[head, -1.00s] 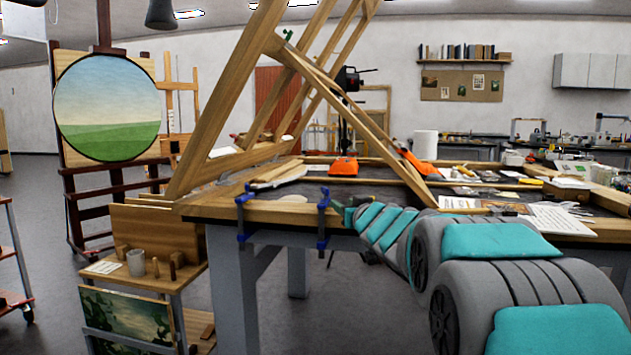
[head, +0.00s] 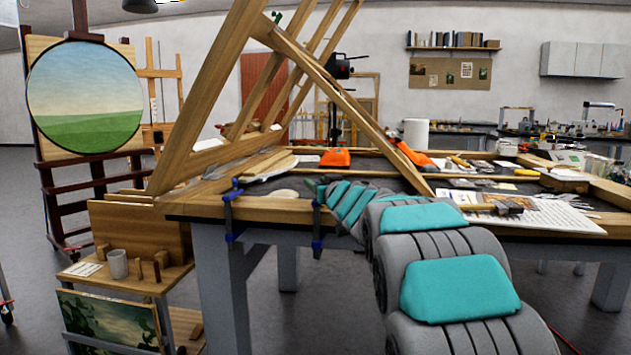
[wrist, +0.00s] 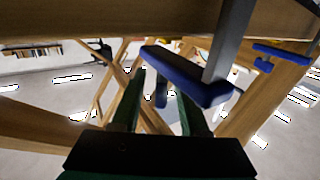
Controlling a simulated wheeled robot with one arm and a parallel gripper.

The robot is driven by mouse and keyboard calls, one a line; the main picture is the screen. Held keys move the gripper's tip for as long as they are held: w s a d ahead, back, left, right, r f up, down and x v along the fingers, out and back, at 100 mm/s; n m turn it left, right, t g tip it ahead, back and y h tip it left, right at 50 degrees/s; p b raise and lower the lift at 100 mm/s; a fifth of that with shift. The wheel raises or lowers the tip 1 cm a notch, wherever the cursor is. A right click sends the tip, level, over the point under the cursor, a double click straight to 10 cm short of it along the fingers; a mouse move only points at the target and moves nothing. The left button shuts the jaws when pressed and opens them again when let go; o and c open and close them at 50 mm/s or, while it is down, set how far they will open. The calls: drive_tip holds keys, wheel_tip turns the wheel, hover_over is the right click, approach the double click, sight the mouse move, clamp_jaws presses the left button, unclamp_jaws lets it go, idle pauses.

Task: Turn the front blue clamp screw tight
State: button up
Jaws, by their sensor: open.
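Two blue clamps grip the table's front edge near its left corner in the head view, one at the left (head: 231,212) and one to its right (head: 318,220). My gripper (head: 316,187) is at the upper part of the right clamp, where its fingers are small and partly hidden. In the wrist view my gripper (wrist: 160,80) is open, with its two green fingers apart. A blue clamp (wrist: 212,92) with a grey bar crosses just ahead of the fingertips. Its short blue end (wrist: 161,95) shows between the fingers. I cannot tell whether they touch. The other clamp (wrist: 270,54) is at the right.
The wooden table (head: 270,208) carries a tall slanted timber frame (head: 210,90), orange tools (head: 336,158) and papers. A low wooden cart (head: 160,275) with a mug stands at the left. A round landscape painting (head: 85,100) stands behind it. The floor is free in front.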

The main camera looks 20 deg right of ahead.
drive_tip(key=shift+w+a, duration=0.1)
drive_tip(key=shift+w, duration=0.55)
clamp_jaws()
